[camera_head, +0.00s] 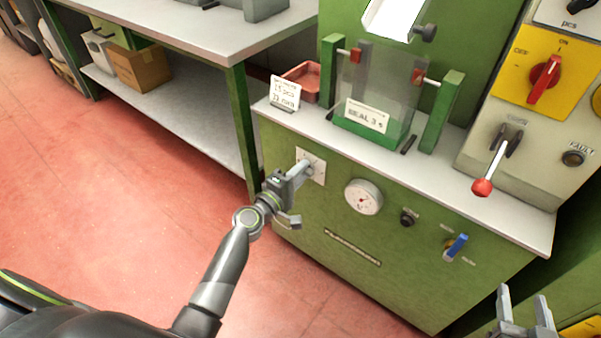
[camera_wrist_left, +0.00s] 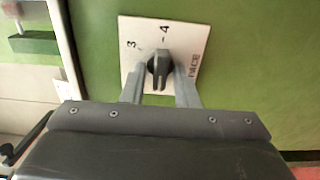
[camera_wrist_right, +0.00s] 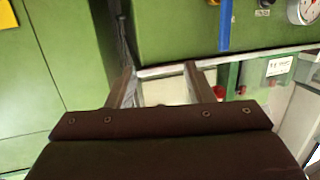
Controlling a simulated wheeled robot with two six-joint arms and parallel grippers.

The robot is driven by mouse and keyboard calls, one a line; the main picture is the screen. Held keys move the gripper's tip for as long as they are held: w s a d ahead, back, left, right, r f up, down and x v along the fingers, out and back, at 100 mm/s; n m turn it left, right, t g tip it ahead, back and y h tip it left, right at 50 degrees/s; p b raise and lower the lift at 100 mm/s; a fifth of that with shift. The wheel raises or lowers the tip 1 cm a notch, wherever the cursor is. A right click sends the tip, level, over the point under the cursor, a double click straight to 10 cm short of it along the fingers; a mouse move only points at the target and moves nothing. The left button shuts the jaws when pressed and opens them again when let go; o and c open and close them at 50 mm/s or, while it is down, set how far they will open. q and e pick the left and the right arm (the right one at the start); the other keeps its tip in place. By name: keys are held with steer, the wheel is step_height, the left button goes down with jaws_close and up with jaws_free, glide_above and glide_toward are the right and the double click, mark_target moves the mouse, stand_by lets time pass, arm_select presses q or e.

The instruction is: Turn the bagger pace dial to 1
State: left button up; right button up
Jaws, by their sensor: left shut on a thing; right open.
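The pace dial is a dark knob (camera_wrist_left: 158,68) on a square white plate (camera_wrist_left: 185,35) marked 3, 4 and PACE in the left wrist view; other marks are hidden. In the head view the plate (camera_head: 319,176) sits on the green front of the machine, left of the round gauge. My left gripper (camera_head: 301,169) reaches the plate, its fingers either side of the knob and shut on it. Exactly which number the knob points to I cannot tell. My right gripper (camera_head: 524,296) is open and empty at the lower right, apart from the machine.
On the same front are a gauge (camera_head: 363,197), a black knob (camera_head: 408,217) and a blue lever (camera_head: 456,246). Above stand a clear guard with a seal sign (camera_head: 366,116), a small card (camera_head: 285,94) and a red-knobbed lever (camera_head: 482,187). The red floor at left is clear.

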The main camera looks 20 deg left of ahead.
arm_select(q)
steer(key=o, duration=0.7)
steer(key=shift+b+v, duration=0.7)
steer(key=shift+v, duration=8.1)
arm_select(e)
step_height(320, 180, up, 10)
steer(key=n+t, duration=0.1)
steer(key=t, duration=0.5)
steer(key=shift+a+f, duration=0.2)
steer(key=shift+a, duration=0.05)
